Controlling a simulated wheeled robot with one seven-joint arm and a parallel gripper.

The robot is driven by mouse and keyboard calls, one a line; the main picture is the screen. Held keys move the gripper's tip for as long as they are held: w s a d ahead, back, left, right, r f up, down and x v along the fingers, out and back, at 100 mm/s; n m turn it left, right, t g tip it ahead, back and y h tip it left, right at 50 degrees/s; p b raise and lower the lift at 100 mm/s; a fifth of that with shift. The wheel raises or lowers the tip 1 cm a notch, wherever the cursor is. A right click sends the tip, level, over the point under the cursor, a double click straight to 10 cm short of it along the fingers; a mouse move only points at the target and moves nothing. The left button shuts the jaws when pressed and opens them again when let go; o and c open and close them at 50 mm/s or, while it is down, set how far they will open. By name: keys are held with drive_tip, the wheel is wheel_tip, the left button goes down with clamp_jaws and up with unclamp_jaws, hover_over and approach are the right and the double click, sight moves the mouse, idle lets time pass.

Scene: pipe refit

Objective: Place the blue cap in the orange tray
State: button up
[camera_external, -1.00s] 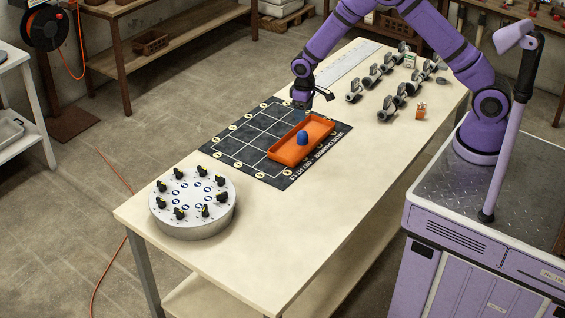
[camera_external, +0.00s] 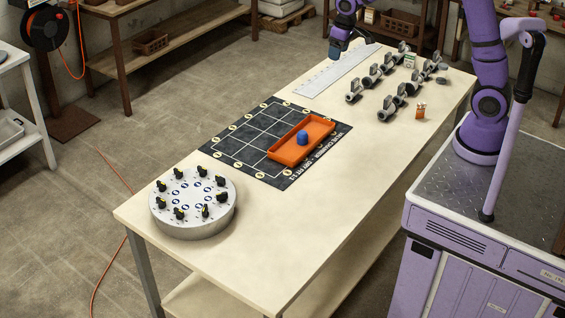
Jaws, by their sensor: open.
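The blue cap (camera_external: 302,138) rests inside the orange tray (camera_external: 290,154). The tray lies on the dark gridded mat (camera_external: 238,127), along its right side. My gripper (camera_external: 338,54) is open and up near the far end of the table, above the long pale ruler-like strip. It is well apart from the cap and the tray. Its fingers are small and dark in this view.
A round grey disc (camera_external: 193,228) with several black knobs stands at the table's near left. The right front of the table (camera_external: 300,235) is bare.

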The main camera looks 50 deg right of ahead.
drive_tip(key=s+d+r+m+t, duration=0.1)
drive_tip(key=s+d+r, duration=0.2)
drive_tip(key=s+r, duration=0.35)
drive_tip(key=s+d+r+t, duration=0.1)
drive_tip(key=s+d+r, duration=0.2)
drive_tip(key=s+r, duration=0.35)
drive_tip(key=s+d+m+t, duration=0.1)
drive_tip(key=s+d, duration=0.2)
drive_tip(key=s, duration=1.5)
drive_tip(key=shift+s+r, duration=0.25)
drive_tip(key=shift+r, duration=0.1)
